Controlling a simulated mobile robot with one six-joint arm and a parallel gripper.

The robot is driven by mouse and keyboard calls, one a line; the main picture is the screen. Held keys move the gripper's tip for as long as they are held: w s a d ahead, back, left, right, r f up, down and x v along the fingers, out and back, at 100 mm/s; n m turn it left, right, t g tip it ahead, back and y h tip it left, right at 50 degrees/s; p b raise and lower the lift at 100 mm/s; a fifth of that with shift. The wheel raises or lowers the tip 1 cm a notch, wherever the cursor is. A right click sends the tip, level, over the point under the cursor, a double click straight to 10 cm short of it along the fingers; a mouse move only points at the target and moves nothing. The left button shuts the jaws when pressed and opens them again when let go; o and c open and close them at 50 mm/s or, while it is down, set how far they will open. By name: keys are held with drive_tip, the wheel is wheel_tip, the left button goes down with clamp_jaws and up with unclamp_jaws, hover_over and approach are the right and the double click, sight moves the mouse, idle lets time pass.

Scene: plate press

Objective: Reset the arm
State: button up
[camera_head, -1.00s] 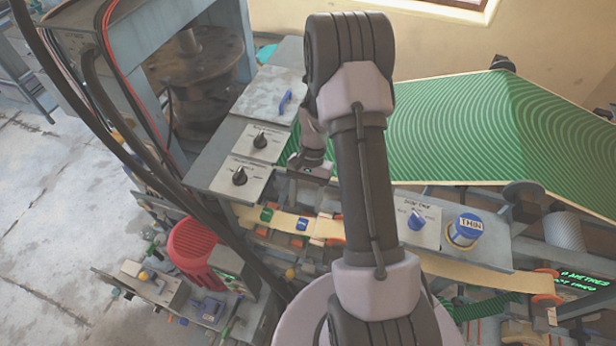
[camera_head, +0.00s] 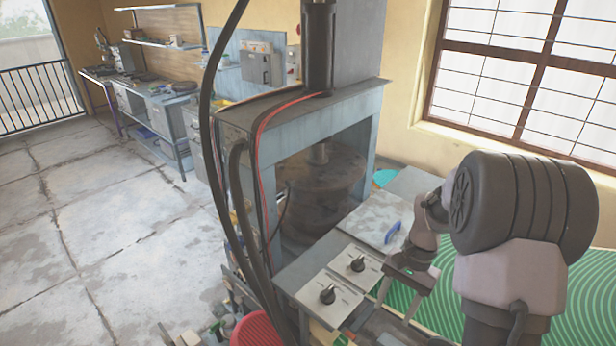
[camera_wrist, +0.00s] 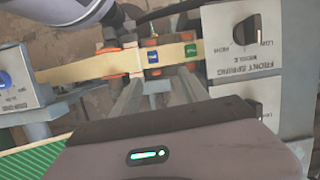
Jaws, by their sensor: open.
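My arm (camera_head: 520,230) stands at the right of the head view, bent at a thick dark joint. My gripper (camera_head: 396,308) hangs from its far side, with two grey fingers pointing down beside the knob panels. The fingers are apart with nothing between them. In the wrist view my gripper (camera_wrist: 160,92) shows the two fingers reaching towards a tan strip (camera_wrist: 110,66) with a blue and a green label. Whether the fingertips touch anything cannot be told.
A panel with black knobs (camera_head: 328,294) and a blue-handled plate (camera_head: 380,222) lie left of my gripper. The press frame (camera_head: 290,130) rises behind, with cables in front. A red ribbed object (camera_head: 262,331) sits low. Open floor (camera_head: 110,240) lies left.

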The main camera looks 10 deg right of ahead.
drive_tip(key=s+a+r+n+t+h+b, duration=0.1)
drive_tip(key=s+a+r+n+t+b, duration=0.2)
drive_tip(key=a+b, duration=0.5)
drive_tip(key=s+a+n+t+b, duration=0.2)
drive_tip(key=s+a+t+b, duration=0.2)
drive_tip(key=s+a, duration=0.6)
drive_tip(key=s+b, duration=0.2)
drive_tip(key=s, duration=0.1)
drive_tip(key=shift+r+t+b, duration=0.15)
drive_tip(key=shift+t+b, duration=0.15)
